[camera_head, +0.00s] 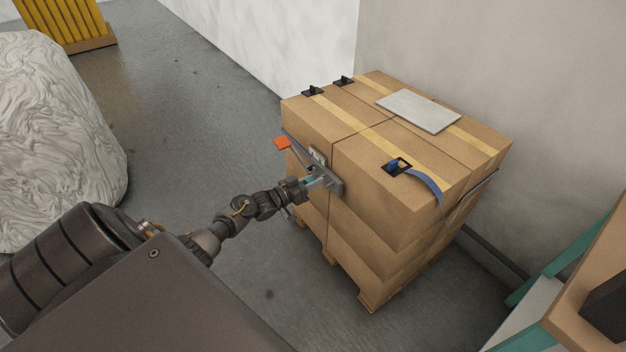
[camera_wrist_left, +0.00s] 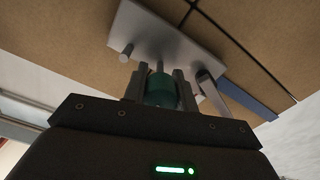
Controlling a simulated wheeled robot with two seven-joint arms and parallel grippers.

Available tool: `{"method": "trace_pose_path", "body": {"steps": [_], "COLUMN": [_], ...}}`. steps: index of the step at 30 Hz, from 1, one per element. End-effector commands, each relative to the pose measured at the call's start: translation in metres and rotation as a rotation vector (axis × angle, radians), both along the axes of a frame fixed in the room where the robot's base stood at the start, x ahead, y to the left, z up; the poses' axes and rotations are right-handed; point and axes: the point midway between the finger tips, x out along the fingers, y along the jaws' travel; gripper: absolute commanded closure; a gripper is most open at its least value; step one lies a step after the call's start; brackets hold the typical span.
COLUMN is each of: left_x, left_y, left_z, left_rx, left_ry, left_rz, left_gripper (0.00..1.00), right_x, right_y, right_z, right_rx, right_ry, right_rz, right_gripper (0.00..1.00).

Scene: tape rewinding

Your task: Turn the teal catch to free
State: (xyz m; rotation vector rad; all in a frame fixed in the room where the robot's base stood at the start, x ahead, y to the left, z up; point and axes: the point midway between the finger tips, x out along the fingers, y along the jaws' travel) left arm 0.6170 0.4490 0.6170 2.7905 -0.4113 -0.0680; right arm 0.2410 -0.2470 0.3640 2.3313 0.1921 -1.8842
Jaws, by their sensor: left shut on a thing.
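The teal catch (camera_wrist_left: 160,90) shows in the left wrist view as a short teal cylinder in front of a grey metal plate (camera_wrist_left: 150,32). My left gripper (camera_wrist_left: 160,82) is shut on it, with a finger on each side. In the head view my left gripper (camera_head: 316,181) reaches the near side of the stacked cartons (camera_head: 375,205), where only a sliver of teal shows. The gripper and the metal fitting hide most of the catch there, so I cannot read its turned position. My right gripper is in neither view.
An orange tab (camera_head: 282,143) on a lever sticks out left of the fitting. A blue strap (camera_head: 428,184) hangs over the cartons' right edge. A grey panel (camera_head: 418,110) lies on top.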

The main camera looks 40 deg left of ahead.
Motion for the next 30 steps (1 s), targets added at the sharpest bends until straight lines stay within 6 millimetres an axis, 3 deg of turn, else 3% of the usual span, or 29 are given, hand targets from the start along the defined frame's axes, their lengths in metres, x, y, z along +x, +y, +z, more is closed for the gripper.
{"method": "trace_pose_path", "body": {"steps": [12, 13, 17, 26, 30], "left_x": [0.000, 0.000, 0.000, -0.001, -0.014], "left_y": [0.001, 0.001, 0.001, 0.000, 0.005], "left_z": [0.000, 0.000, 0.000, 0.000, 0.000], "left_rx": [-0.007, -0.007, -0.006, -0.006, -0.005], "left_ry": [0.002, 0.002, 0.001, 0.002, 0.004], "left_rz": [0.002, 0.002, 0.001, 0.000, 0.000], "left_gripper": [0.95, 0.68, 0.51, 0.51, 0.51], "right_x": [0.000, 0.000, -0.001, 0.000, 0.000], "right_y": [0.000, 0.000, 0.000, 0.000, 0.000], "right_z": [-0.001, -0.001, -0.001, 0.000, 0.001], "right_rx": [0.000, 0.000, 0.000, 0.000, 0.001], "right_ry": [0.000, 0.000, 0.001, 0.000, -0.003], "right_rz": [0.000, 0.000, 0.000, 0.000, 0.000], "right_gripper": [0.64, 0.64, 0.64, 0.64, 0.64]}}
